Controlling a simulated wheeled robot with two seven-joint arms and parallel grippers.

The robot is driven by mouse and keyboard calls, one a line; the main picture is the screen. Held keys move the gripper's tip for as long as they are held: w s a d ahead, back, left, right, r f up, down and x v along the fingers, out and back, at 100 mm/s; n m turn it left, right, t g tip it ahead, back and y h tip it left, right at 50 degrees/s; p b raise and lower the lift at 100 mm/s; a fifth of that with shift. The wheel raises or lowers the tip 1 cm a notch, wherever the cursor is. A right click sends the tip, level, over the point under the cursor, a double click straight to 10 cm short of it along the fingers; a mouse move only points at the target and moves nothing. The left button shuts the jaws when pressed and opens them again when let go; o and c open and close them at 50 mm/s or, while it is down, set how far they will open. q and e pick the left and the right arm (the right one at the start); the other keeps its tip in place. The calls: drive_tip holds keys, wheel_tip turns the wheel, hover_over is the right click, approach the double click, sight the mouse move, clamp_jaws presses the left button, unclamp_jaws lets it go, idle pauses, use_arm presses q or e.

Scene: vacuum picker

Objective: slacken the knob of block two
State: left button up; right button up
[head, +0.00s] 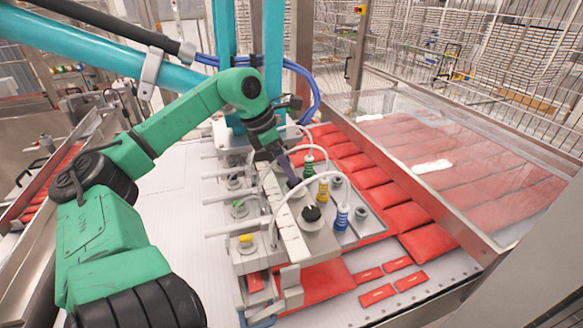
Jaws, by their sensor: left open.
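The vacuum picker head (315,240) is a grey-white row of blocks. A dark round knob (311,213) stands on the near block, clear of my gripper. My green left arm comes in from the left, and its open left gripper (291,182) points down at the middle block, just behind that knob. The fingertips are at or just above the top of the block. They hide most of the knob there, and I cannot tell whether they touch it. No block numbers are readable. My right gripper is not in view.
Blue (342,217), yellow (323,189) and green (309,164) fittings stand along the head's right side, close to my gripper. White hoses (283,196) arch over the blocks. Red packs (428,242) lie in rows to the right. A metal guard rail (400,175) runs beyond the head.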

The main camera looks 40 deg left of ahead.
use_arm(q)
drive_tip(key=x, duration=0.4)
drive_tip(key=shift+w+a+f+p, duration=0.15)
drive_tip(key=shift+w+a+p, duration=0.15)
drive_tip(key=shift+a+p, duration=0.1)
drive_tip(key=shift+s+d, duration=0.1)
drive_tip(key=shift+d, duration=0.1)
drive_tip(key=shift+s+d, duration=0.2)
drive_tip(key=shift+c, duration=0.3)
drive_tip(key=shift+w+a, duration=0.1)
drive_tip(key=shift+a, duration=0.1)
clamp_jaws()
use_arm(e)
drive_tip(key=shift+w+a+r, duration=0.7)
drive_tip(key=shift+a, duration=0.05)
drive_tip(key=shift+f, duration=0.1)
